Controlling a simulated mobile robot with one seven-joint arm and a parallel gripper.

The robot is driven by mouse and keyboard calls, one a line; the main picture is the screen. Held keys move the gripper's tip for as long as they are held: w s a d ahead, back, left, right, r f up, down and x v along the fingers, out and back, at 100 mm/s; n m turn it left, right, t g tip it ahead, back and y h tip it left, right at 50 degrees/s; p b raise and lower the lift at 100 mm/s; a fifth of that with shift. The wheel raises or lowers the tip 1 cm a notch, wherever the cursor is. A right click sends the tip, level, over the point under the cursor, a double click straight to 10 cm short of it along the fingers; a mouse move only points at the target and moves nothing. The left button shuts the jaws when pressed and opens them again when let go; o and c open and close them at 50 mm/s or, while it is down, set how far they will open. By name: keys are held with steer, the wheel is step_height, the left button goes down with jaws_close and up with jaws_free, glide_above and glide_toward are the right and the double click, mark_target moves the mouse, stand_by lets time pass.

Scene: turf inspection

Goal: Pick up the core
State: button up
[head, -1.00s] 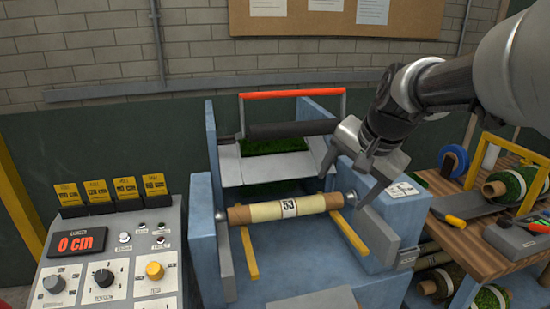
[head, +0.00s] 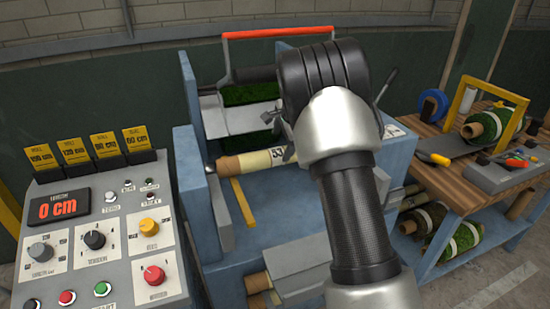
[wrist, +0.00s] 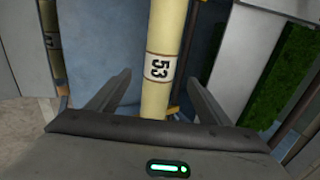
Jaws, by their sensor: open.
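The core, a tan tube (head: 245,163) with a white label, lies across the blue machine (head: 190,215) in the head view. Its right part is hidden behind my arm. In the wrist view the core (wrist: 166,35) runs upright in the picture, with the label reading 53. My gripper (wrist: 158,78) is open, one finger on each side of the core's line, with nothing held. Whether the core lies between the fingers in depth is unclear. In the head view my arm hides most of the gripper.
A control panel (head: 75,180) reading 0 cm stands at the left. A wooden bench (head: 435,180) with turf rolls (head: 490,125) stands at the right. A red-handled bar (head: 275,32) spans the machine's back. Another tube (wrist: 52,45) shows at the wrist view's left.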

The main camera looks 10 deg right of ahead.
mark_target(276, 153)
steer(key=x, duration=0.4)
steer(key=shift+a+x, duration=0.2)
steer(key=shift+x, duration=1.15)
steer(key=shift+a+x, duration=0.2)
steer(key=shift+x, duration=1.1)
steer(key=c, duration=1.4)
steer(key=shift+r, duration=0.15)
steer(key=shift+c, duration=0.3)
